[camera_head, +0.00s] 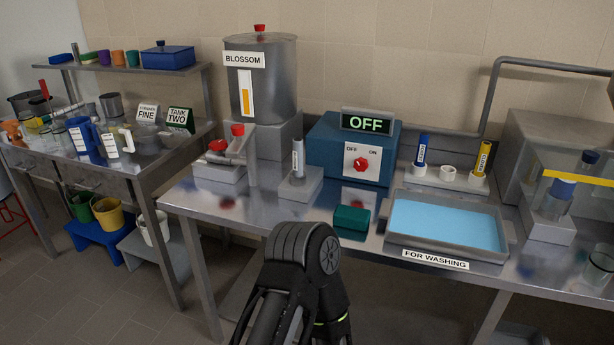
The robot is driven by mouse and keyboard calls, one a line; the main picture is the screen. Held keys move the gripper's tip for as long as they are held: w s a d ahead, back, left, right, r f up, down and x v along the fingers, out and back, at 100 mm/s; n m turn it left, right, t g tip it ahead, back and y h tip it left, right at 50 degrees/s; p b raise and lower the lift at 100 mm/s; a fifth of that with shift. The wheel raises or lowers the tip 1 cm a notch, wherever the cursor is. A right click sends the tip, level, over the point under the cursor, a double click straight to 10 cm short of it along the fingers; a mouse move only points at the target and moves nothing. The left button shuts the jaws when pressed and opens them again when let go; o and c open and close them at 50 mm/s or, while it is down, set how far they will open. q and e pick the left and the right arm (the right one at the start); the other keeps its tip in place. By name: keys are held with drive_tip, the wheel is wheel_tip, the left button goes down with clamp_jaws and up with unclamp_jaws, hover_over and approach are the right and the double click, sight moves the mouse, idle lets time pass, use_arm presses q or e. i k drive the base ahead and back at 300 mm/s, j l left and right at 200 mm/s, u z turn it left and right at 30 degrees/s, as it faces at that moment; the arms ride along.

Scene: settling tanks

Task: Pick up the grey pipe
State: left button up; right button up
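The grey pipe (298,158) is a short upright cylinder with a white label. It stands on a light grey block (299,185) on the steel table, left of the blue switch box. Nothing touches the pipe apart from the block under it. A black arm link of mine rises at the bottom middle, in front of the table and below the pipe. Neither of my grippers shows in the view.
A green block (352,218) and a blue-filled washing tray (447,224) lie right of the pipe. A tap with red knobs (237,130) and the BLOSSOM tank (261,80) stand left and behind. A blue pipe (421,149) and yellow pipe (482,158) stand at the back right.

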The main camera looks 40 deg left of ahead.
sight(297, 143)
drive_tip(key=i, duration=0.5)
drive_tip(key=u, duration=1.6)
